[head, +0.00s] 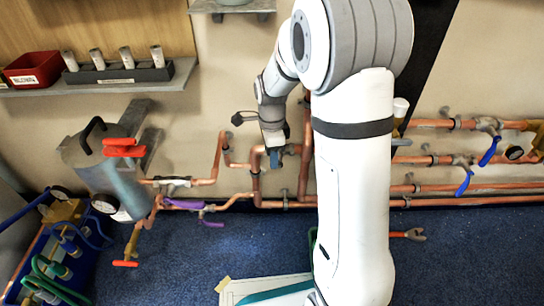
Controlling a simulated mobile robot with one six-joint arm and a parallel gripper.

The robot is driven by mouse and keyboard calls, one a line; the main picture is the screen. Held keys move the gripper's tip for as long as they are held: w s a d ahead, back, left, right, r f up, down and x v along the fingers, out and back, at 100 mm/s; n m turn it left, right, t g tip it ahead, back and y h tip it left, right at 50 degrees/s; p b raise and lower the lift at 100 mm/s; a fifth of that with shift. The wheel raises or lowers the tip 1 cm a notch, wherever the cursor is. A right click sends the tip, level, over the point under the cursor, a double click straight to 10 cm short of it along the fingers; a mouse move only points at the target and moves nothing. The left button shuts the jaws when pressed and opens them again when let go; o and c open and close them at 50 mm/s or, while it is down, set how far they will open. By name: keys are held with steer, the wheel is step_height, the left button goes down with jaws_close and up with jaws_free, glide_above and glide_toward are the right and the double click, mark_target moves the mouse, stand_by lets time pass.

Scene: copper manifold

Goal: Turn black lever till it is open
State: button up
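My gripper (273,150) points down at the copper pipes on the wall, just left of my large white arm link. Its fingertips are small and partly hidden, so I cannot tell whether they are open or shut. A small black piece (239,118) sticks out to the left beside the gripper. I cannot tell whether it is the black lever or part of my wrist. A blue piece (275,157) shows at the fingertips, and I cannot tell what it belongs to. No other black lever can be clearly made out. My arm hides the middle of the pipework.
A grey tank (104,170) with red handles stands at left. Purple (184,203) and blue (489,151) levers sit on pipes. A shelf (100,87) holds a red bin (33,68). Coiled hoses (58,275) lie lower left. A white board (266,289) lies on the blue floor.

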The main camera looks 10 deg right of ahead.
steer(key=shift+c, duration=0.5)
jaws_close()
